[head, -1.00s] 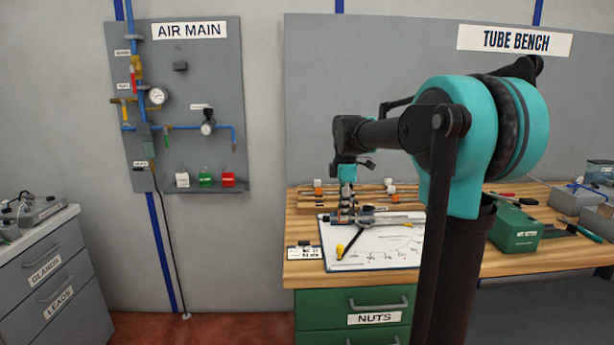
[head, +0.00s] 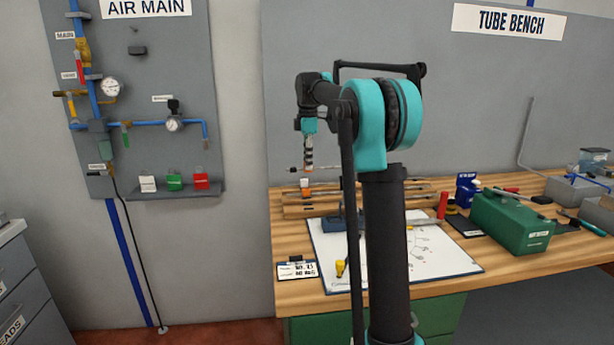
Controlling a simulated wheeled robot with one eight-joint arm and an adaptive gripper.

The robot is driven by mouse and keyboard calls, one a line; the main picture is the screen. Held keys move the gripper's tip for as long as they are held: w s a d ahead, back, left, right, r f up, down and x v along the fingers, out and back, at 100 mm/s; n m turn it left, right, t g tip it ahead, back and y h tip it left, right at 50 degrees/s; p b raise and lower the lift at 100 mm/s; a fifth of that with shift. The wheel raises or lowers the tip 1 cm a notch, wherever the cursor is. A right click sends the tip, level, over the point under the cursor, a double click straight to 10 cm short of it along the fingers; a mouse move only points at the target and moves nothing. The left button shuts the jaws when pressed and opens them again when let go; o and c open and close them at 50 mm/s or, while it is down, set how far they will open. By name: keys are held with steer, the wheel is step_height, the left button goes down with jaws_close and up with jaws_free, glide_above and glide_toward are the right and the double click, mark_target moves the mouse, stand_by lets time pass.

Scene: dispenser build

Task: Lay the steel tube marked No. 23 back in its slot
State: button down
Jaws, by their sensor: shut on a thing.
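My gripper (head: 308,167) is in the head view, pointing down above the left end of the wooden tube rack (head: 298,211). It is shut on a thin, dark, level rod that shows at its left, which looks like the steel tube (head: 293,170). My arm hides most of the tube's right part, and no number on it can be read. The tube is held above the rack, apart from it. Long tubes (head: 400,190) lie across the rack, with an orange-and-white piece (head: 305,187) at its left end. Which slot is empty cannot be told.
A white drawing sheet (head: 440,262) lies in front of the rack, with a blue fixture (head: 333,224) and a yellow-handled tool (head: 340,268) on it. A small label card (head: 297,270) is at the left. A green box (head: 512,221) stands at the right.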

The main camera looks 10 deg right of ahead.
mark_target(308, 172)
steer(key=shift+w+f, duration=0.15)
steer(key=shift+f, duration=6)
steer(key=shift+f, duration=0.9)
steer(key=c, duration=1.3)
jaws_free()
steer(key=shift+c, duration=0.2)
steer(key=shift+o, duration=0.4)
step_height(308, 172, up, 7)
